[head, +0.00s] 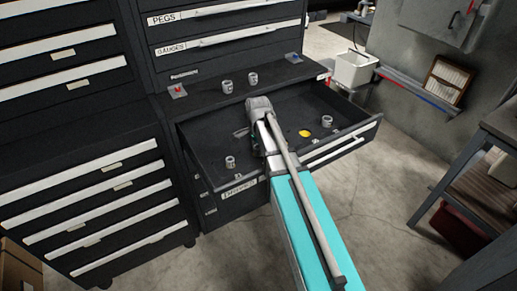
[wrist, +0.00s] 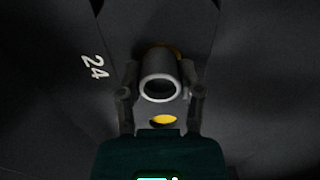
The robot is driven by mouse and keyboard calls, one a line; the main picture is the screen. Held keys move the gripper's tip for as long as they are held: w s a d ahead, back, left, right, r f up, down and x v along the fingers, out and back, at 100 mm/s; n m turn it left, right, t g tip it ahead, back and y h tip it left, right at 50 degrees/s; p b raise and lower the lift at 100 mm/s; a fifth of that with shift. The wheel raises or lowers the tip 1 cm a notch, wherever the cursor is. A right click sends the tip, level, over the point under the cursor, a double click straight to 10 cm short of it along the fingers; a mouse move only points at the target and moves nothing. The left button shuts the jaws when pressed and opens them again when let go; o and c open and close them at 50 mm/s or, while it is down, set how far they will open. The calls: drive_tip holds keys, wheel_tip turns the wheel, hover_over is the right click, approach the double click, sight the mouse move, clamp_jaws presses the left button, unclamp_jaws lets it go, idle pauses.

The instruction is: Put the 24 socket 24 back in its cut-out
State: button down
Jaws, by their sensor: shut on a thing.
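In the wrist view my gripper (wrist: 160,92) is shut on a grey, hollow round socket (wrist: 160,90), one finger on each side. The socket's open end faces the camera. No number on the socket can be read. A white "24" mark (wrist: 94,67) is on the dark drawer surface to the left. Yellow (wrist: 163,120) shows just below the socket and a little behind its upper edge. I cannot tell whether the socket touches the surface. In the head view my arm hides the held socket and most of the gripper.
The open dark drawer (head: 209,169) holds a socket (head: 230,162) at front left, another (head: 327,121) at right, and a bare yellow spot (head: 305,133). Two sockets (head: 227,86) (head: 253,78) stand on the ledge behind. A white bin (head: 354,70) is beyond the drawer.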

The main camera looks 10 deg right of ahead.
drive_tip(key=shift+s+f, duration=0.1)
drive_tip(key=shift+f, duration=0.15)
idle(0.4)
drive_tip(key=shift+c, duration=1)
unclamp_jaws()
drive_tip(key=shift+r, duration=0.1)
